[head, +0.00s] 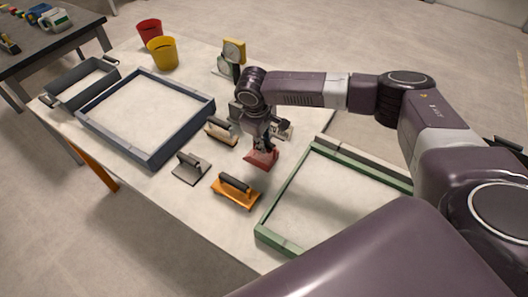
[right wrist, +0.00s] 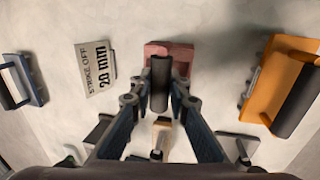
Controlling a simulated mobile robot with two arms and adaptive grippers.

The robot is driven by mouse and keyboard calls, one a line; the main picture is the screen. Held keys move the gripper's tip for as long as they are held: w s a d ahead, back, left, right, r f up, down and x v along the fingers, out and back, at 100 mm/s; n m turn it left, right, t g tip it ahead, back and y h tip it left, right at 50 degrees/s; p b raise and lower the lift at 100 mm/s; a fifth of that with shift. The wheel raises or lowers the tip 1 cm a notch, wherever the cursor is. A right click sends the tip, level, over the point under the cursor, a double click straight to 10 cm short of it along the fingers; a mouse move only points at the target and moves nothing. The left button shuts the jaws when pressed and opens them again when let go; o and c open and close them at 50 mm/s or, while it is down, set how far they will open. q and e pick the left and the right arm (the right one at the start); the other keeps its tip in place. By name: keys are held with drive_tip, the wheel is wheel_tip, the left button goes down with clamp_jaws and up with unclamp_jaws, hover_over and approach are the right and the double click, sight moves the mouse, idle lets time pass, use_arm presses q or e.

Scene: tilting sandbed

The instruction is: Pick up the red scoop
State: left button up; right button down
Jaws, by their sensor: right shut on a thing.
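The red scoop (head: 261,160) is near the middle of the table, below my right gripper (head: 266,138). In the right wrist view the red scoop (right wrist: 178,49) has its dark handle between the fingers of my right gripper (right wrist: 160,98), which is shut on it. I cannot tell whether the scoop touches the table. My left gripper is not in view.
An orange float (head: 236,190) and a grey trowel (head: 190,169) lie close by. A green-framed sandbed (head: 285,190) is right, a blue-grey one (head: 150,160) left. Yellow (head: 162,53) and red (head: 149,32) buckets stand behind. A printed card (right wrist: 98,66) lies near the scoop.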

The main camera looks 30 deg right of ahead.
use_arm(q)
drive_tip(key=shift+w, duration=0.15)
use_arm(e)
drive_tip(key=shift+r, duration=0.15)
drive_tip(key=shift+w+r, duration=0.1)
drive_tip(key=shift+r, duration=0.45)
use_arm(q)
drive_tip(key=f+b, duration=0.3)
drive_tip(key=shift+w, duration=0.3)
use_arm(e)
drive_tip(key=w+d+v, duration=0.1)
drive_tip(key=v, duration=0.8)
drive_tip(key=w+d+v, duration=0.1)
drive_tip(key=d+v, duration=0.1)
drive_tip(key=v, duration=0.7)
drive_tip(key=shift+s+r, duration=0.15)
drive_tip(key=shift+r, duration=0.4)
drive_tip(key=c, duration=2.4)
unclamp_jaws()
clamp_jaws()
